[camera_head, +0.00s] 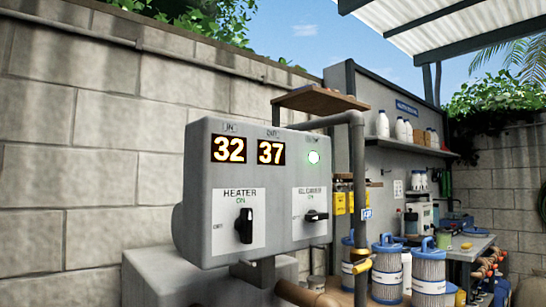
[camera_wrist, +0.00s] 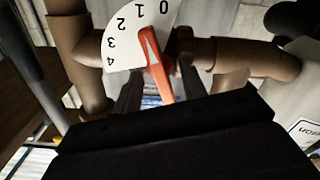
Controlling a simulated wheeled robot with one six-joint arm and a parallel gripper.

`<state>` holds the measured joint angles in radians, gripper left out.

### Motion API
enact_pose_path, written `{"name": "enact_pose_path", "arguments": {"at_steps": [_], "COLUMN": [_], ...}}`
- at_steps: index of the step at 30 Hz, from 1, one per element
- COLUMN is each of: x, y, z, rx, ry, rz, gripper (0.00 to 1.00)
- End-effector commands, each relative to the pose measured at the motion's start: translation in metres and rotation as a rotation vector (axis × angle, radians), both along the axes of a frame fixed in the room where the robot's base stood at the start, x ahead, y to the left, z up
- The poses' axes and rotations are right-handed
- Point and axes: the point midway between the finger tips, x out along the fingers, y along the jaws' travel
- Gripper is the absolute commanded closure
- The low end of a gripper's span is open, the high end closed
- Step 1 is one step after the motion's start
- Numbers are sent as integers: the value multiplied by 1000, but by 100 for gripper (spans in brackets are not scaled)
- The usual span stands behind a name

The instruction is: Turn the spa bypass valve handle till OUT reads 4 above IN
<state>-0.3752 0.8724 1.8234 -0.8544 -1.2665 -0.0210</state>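On the control box (camera_head: 200,180) in the head view, the IN display (camera_head: 228,150) reads 32 and the OUT display (camera_head: 271,152) reads 37, so OUT is 5 above IN. In the wrist view, the orange valve handle (camera_wrist: 158,75) has a white pointer aimed close to 1 on the white dial (camera_wrist: 128,48), which is marked 0 to 4. My gripper (camera_wrist: 160,88) has its two dark fingers on either side of the handle. The fingers stand apart, and a gap shows on the left. The handle's lower end is hidden behind the gripper body.
Brown pipes (camera_wrist: 82,60) run beside the valve. Blue-topped filter cartridges (camera_head: 387,270) stand to the right. A grey block wall (camera_head: 80,150) is at left.

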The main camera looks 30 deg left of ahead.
Motion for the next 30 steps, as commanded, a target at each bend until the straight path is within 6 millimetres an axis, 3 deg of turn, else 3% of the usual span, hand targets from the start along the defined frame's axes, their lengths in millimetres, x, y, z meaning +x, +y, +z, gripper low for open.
{"name": "enact_pose_path", "arguments": {"at_steps": [5, 18, 30], "x": [-1, -23, -27], "y": [-5, -59, -65], "z": [0, -1, 0], "rx": [0, 0, 0], "ry": [0, -1, -1], "rz": [-2, -3, 0], "gripper": [60, 60, 60]}}
